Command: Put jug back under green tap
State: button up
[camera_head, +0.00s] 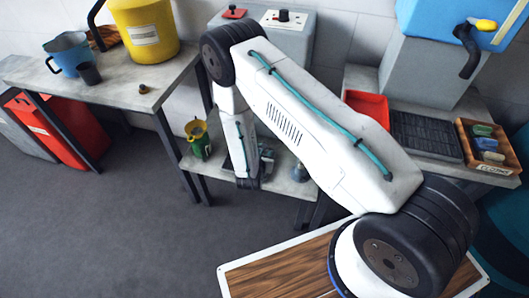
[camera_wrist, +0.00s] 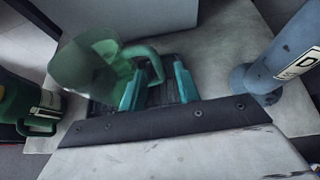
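A translucent green jug (camera_wrist: 88,68) shows in the wrist view, left of centre, at the left part of a dark ribbed grate (camera_wrist: 168,92). Its handle (camera_wrist: 153,62) reaches right toward my gripper (camera_wrist: 157,85). The two teal fingers are apart, with the handle's end near and partly between them; I cannot tell whether they touch it. In the head view my gripper (camera_head: 266,163) is low over the shelf beneath the grey unit, and my arm hides the jug. A blue jug (camera_head: 68,52) stands on the left table. No green tap can be made out.
A green can with a yellow funnel (camera_head: 199,139) stands left of my gripper, and a grey-blue bottle (camera_head: 299,172) stands right. A yellow tank (camera_head: 146,32) is on the left table. A red tray (camera_head: 367,106) and a wooden box (camera_head: 487,148) are at right.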

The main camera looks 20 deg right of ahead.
jog(key=v, duration=0.9)
jog(key=w+d+r+m+g+h, duration=0.15)
jog(key=d+r+m, duration=0.25)
jog(key=r, duration=0.5)
jog(key=w+d+r+m+g+h, duration=0.1)
jog(key=d+r+m+h, duration=0.25)
jog(key=r, duration=0.55)
jog(key=s+d+r+m+g, duration=0.3)
jog(key=s+r+m, duration=0.15)
jog(key=r, duration=0.35)
jog(key=s+d+r+m+g, duration=0.3)
jog(key=d+r+m, duration=0.15)
jog(key=r, duration=0.35)
jog(key=s+r+m+g+y, duration=0.35)
jog(key=s+r+m, duration=0.4)
jog(key=s, duration=0.35)
jog(key=s+a+r+m+t+y, duration=0.1)
jog(key=s+a+r+m+y, duration=0.1)
jog(key=s, duration=0.4)
jog(key=s+a+r+m+t+y, duration=0.2)
jog(key=s+a+r+m+y, duration=0.1)
jog(key=s+a+r+y, duration=0.1)
jog(key=shift+s+a+r+y, duration=0.35)
jog(key=shift+s+a+y, duration=0.3)
jog(key=shift+s+y, duration=0.5)
